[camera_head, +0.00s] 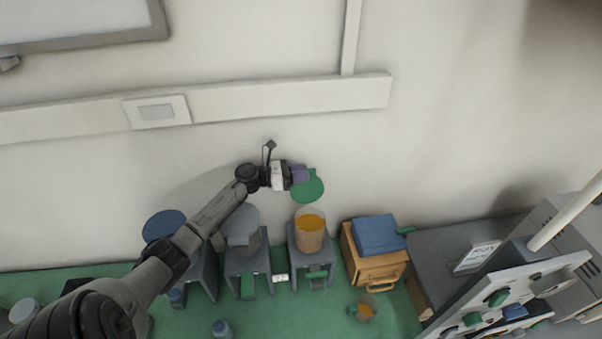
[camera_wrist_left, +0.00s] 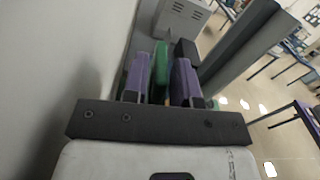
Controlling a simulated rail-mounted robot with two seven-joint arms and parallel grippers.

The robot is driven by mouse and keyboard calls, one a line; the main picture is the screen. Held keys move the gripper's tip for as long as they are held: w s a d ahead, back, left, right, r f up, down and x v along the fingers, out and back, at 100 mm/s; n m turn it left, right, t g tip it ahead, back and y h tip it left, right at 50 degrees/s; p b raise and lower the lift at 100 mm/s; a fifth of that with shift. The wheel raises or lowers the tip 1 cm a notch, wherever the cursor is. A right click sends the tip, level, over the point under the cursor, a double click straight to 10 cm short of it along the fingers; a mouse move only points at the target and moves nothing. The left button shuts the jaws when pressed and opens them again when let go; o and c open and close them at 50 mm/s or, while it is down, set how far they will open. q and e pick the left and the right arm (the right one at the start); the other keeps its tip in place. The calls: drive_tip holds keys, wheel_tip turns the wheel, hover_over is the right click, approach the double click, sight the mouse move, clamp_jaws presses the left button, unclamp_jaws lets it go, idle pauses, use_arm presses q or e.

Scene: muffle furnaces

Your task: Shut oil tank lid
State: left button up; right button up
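The oil tank (camera_head: 311,235) is a clear round vessel holding orange liquid. It stands on a grey stand near the wall. A round green lid (camera_head: 311,188) is raised above and behind the tank, off its mouth. My left gripper (camera_head: 299,173) has purple fingers that overlap the lid's upper left edge. In the left wrist view, a green piece (camera_wrist_left: 161,72), apparently the lid, lies between the two purple fingers (camera_wrist_left: 161,78). I cannot tell whether both fingers press on it. My right gripper is not in view.
A grey-lidded vessel (camera_head: 242,230) and a blue-lidded one (camera_head: 164,225) stand left of the tank. An orange box (camera_head: 374,265) with a blue top (camera_head: 379,235) stands right. A small orange-filled beaker (camera_head: 365,309) is in front. The wall (camera_head: 420,165) is close behind.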

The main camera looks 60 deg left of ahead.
use_arm(q)
clamp_jaws()
